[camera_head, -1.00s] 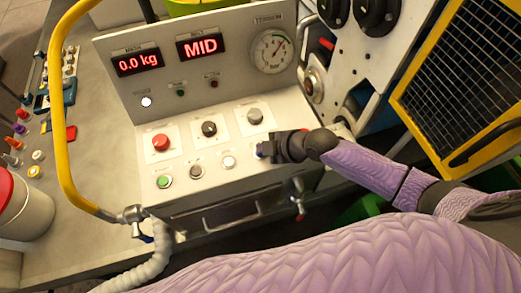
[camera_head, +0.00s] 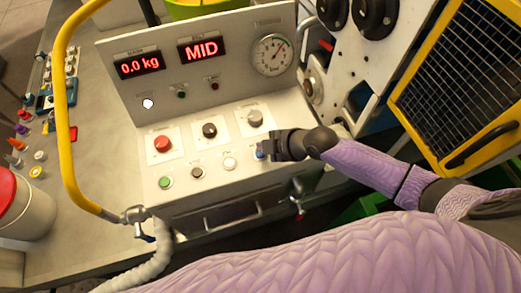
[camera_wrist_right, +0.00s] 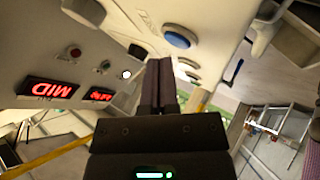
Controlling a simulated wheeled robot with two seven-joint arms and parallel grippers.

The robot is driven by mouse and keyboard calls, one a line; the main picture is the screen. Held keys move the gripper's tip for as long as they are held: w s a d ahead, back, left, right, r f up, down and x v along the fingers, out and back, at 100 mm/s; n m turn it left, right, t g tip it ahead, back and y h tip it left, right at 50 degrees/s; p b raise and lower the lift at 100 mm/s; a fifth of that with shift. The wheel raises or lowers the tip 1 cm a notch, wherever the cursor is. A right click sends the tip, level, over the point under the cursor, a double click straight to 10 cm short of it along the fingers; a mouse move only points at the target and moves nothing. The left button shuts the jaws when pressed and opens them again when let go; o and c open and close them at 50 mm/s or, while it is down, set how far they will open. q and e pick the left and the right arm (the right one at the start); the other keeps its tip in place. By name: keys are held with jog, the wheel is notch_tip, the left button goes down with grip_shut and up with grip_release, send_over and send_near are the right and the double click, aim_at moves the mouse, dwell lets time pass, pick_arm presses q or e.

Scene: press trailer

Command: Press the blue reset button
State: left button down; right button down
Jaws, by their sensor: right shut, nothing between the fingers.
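The blue reset button (camera_head: 260,154) sits at the right end of the front row on the sloped control panel (camera_head: 215,118). It also shows in the right wrist view as a round blue cap (camera_wrist_right: 177,40) in a pale ring. My right gripper (camera_head: 270,149) is shut and empty, right beside the button, and partly covers it in the head view. In the right wrist view the shut fingertips (camera_wrist_right: 160,62) are just below and left of the cap. I cannot tell whether they touch it. My left gripper is not in view.
A red button (camera_head: 162,144), black knob (camera_head: 209,130), grey knob (camera_head: 254,118), green button (camera_head: 165,182) and white button (camera_head: 229,163) are close by. The displays read 0.0 kg and MID. A yellow tube rail (camera_head: 63,110) stands left; a yellow-framed grille (camera_head: 470,70) stands right.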

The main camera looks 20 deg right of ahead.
jog(key=shift+r, duration=0.1)
notch_tip(320, 180, up, 5)
jog(key=p, duration=0.4)
jog(key=shift+p, duration=0.35)
